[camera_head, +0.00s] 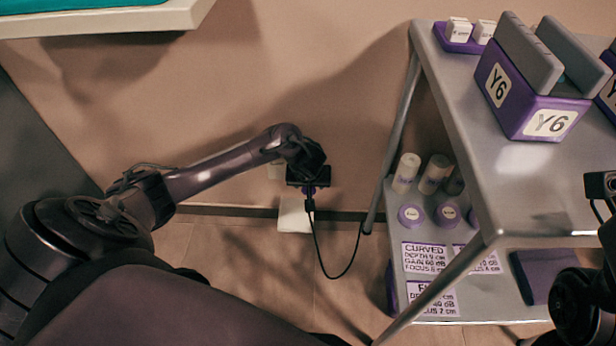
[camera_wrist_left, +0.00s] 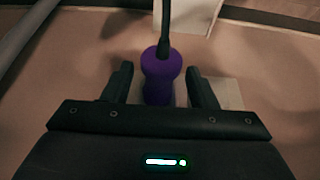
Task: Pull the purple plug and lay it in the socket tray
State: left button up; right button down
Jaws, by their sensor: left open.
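The purple plug (camera_wrist_left: 160,75) stands between the two fingers of my left gripper (camera_wrist_left: 160,70) in the left wrist view. The fingers are open, with a gap on each side of the plug. A black cord runs from the plug's end. In the head view the left gripper (camera_head: 308,174) is low by the wall and hides most of the plug (camera_head: 309,190). A pale wall plate (camera_wrist_left: 226,93) shows behind the plug. A white flat piece, perhaps the socket tray (camera_head: 294,215), lies at the foot of the wall.
A grey metal cart (camera_head: 520,190) stands right of the gripper, its leg (camera_head: 396,135) close by. It bears purple boxes (camera_head: 530,95), and bottles and labels sit on its lower shelf. The cord (camera_head: 322,262) loops towards the cart. A white bench edge (camera_head: 110,22) is at the upper left.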

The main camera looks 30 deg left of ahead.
pick_arm(q)
jog(key=shift+c, duration=0.3)
jog(key=c, duration=0.9)
jog(key=shift+s, duration=0.1)
jog(key=shift+s+d, duration=0.1)
jog(key=shift+s+d+p, duration=0.3)
jog(key=shift+s+p, duration=0.2)
jog(key=shift+p, duration=0.25)
jog(key=shift+s+d+p, duration=0.45)
jog(key=shift+s+p, duration=0.1)
jog(key=shift+s, duration=0.15)
jog(key=shift+s+d+p, duration=0.4)
jog(key=shift+s+p, duration=0.15)
jog(key=shift+s, duration=0.15)
